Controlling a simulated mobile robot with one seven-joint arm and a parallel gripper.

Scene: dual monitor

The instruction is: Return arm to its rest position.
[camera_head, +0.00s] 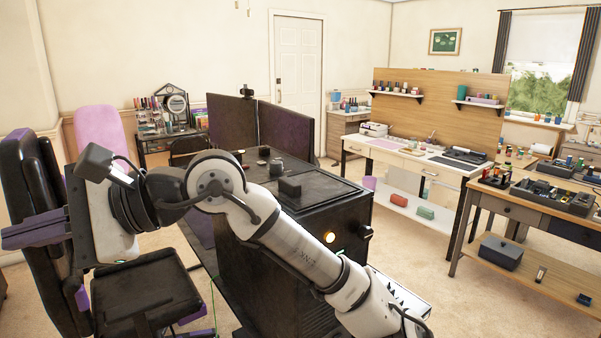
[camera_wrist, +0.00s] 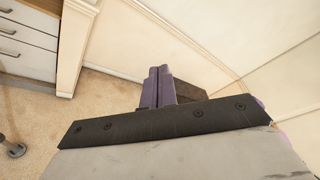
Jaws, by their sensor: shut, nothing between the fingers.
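My arm reaches from the lower right of the head view up to an elbow and over to the left, above the black desk (camera_head: 240,265). My gripper (camera_head: 14,236) is at the far left, with its purple fingers pointing left in front of the black office chair (camera_head: 28,165). It also shows in the wrist view (camera_wrist: 160,72), where the two purple fingers lie side by side, shut and empty. Carpet, wall and white trim show beyond them.
Two dark monitors (camera_head: 232,122) (camera_head: 287,135) stand at the desk's far end. A dark box-like unit (camera_head: 345,215) is under my forearm. A white drawer unit (camera_wrist: 30,45) shows in the wrist view. Workbenches (camera_head: 360,150) (camera_head: 505,204) stand right; carpet is open between.

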